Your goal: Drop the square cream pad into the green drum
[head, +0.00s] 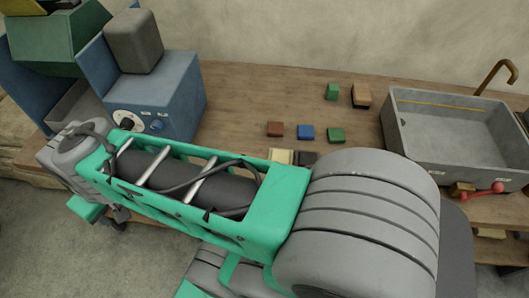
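A small cream pad (281,155) lies on the wooden bench in the head view, just behind my green arm link, which hides part of its near side. A dark green, flat-sided vessel (55,38) stands at the upper left and may be the green drum; its top is cut by the picture edge. My arm crosses the foreground, from the large grey joint at the right to a grey joint at the left. I cannot make out my gripper or its fingers in this view.
Several small blocks, including red (274,129), blue (306,132) and green (336,135), lie on the bench (240,95). A blue machine (178,95) with a grey block on top stands at the left. A grey sink (455,145) is at the right.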

